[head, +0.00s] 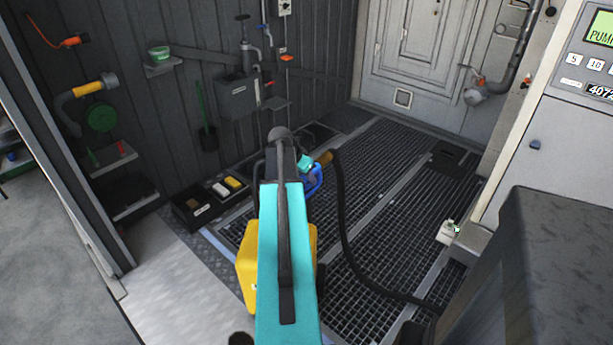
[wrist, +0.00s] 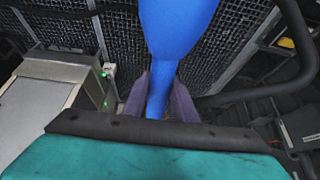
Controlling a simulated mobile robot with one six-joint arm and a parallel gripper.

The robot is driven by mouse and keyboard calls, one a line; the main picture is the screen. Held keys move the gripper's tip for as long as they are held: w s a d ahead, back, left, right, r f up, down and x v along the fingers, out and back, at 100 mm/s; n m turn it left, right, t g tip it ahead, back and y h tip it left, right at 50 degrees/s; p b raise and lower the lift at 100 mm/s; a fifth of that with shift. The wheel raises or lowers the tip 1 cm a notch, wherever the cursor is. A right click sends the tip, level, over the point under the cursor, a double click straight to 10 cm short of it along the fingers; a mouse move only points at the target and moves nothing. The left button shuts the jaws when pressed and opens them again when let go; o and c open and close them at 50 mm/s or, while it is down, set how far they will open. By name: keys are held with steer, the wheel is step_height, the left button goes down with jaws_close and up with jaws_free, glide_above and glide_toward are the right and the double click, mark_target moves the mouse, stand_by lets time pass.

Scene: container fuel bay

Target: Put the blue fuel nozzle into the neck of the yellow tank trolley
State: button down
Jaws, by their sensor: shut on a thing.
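In the head view the blue fuel nozzle (head: 315,181) hangs at the end of my arm, just right of the arm's far end, with a black hose trailing from it. In the wrist view the blue nozzle (wrist: 174,30) sits between the two purple-grey fingers of my gripper (wrist: 160,98), which is shut on it. The yellow tank trolley (head: 247,268) stands on the floor behind my arm, with yellow showing on both sides of the arm. Its neck is hidden behind my arm. I cannot tell how the nozzle's tip lies relative to the neck.
The black hose (head: 345,230) curves down over the floor grating (head: 375,190) to the lower right. A pump cabinet (head: 550,150) stands at the right. A low dark tray (head: 192,212) with small items lies left of the trolley. The grating toward the back door is mostly clear.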

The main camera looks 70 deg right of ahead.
steer(key=shift+f, duration=0.35)
steer(key=c, duration=1.4)
jaws_free()
steer(key=shift+o, duration=0.2)
steer(key=b+v, duration=0.1)
steer(key=v, duration=1.3)
